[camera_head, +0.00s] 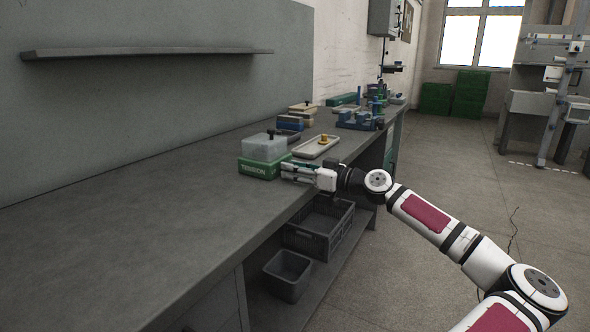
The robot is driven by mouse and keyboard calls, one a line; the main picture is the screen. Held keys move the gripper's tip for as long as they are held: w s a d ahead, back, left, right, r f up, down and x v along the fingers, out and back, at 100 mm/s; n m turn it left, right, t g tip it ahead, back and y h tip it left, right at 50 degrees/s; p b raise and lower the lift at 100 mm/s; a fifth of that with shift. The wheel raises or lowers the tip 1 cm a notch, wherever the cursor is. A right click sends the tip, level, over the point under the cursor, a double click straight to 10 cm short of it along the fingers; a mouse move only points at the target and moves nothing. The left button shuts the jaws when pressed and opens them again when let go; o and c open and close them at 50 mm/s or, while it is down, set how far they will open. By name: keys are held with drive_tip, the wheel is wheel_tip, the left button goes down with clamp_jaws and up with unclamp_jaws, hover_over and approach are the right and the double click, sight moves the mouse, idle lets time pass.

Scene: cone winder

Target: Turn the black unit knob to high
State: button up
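A green unit (258,170) with lettering that seems to read "TENSION" sits on the workbench, a translucent grey cover (263,148) over it. A small black knob (271,132) shows at the top of the cover. Behind it lies a low dark unit (289,123); no knob or setting marks on it can be made out. My gripper (286,172) points left, just right of the green unit at about its height. Its fingertips are very close to the unit's right side; contact cannot be told.
The workbench (150,220) is bare at the front left. A pale tray (309,151) with a yellow knob (323,137) lies behind my gripper. Blue fixtures (358,121) stand farther back. A wall shelf (150,51) overhangs at left. Grey crates (316,232) sit below the bench edge.

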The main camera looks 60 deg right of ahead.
drive_tip(key=c, duration=0.6)
drive_tip(key=shift+o, duration=0.2)
drive_tip(key=shift+r+m+p, duration=0.1)
drive_tip(key=shift+m+p, duration=0.7)
drive_tip(key=shift+m, duration=0.4)
drive_tip(key=shift+d+m+p, duration=0.1)
drive_tip(key=shift+m+p, duration=0.85)
drive_tip(key=shift+m, duration=0.65)
drive_tip(key=o, duration=1.2)
drive_tip(key=shift+c, duration=0.2)
